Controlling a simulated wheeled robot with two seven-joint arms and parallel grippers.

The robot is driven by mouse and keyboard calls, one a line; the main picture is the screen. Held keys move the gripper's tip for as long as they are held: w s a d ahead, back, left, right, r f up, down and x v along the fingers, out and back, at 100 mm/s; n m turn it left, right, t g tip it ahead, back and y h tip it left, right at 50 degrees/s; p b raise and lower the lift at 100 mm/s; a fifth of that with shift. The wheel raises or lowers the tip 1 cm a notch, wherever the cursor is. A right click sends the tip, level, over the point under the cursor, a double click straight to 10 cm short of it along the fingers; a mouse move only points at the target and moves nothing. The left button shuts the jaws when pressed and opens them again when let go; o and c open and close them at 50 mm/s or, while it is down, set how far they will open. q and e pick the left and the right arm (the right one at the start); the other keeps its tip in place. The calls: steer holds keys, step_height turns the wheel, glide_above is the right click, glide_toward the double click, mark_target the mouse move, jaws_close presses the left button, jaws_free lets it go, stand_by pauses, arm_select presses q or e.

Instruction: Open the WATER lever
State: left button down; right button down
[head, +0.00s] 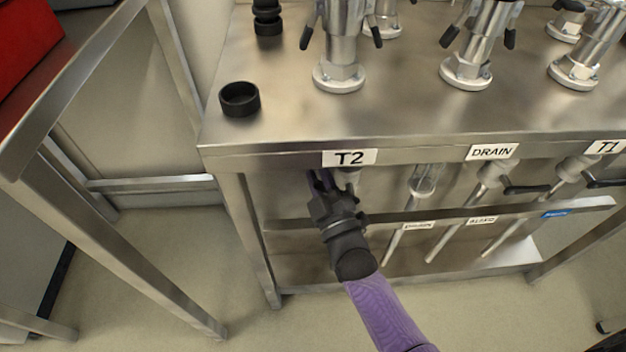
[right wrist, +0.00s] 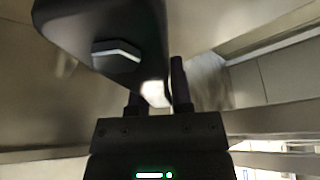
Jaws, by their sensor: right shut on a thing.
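My right gripper (head: 322,184) is at the pipe under the T2 label (head: 349,157), at the left end of the metal bench. Its arm comes up from the bottom of the head view. In the right wrist view the gripper (right wrist: 157,92) is shut on a dark lever handle (right wrist: 85,22) with a hex nut. The gripper hides most of this lever in the head view. A blue label (head: 556,214) sits on the lower rail at the right, too small to read. No WATER text is legible. My left gripper is not in view.
Two other black levers, one at the middle pipe (head: 525,189) and one under T1 (head: 603,183), stick out below the bench top (head: 400,115). A black cup (head: 239,99) and several metal fittings stand on top. A steel table frame (head: 110,240) stands at the left.

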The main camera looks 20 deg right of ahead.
steer(key=s+d+r+m+h, duration=0.1)
steer(key=d+m+h, duration=0.2)
steer(key=m, duration=0.4)
steer(key=d+r+m+h+p, duration=0.1)
steer(key=d+m+h, duration=0.2)
steer(key=m, duration=0.3)
steer(key=shift+s+r+m+h, duration=0.35)
steer(key=shift+m+h, duration=0.05)
steer(key=shift+h, duration=0.1)
steer(key=shift+t, duration=0.3)
steer(key=c, duration=0.5)
jaws_free()
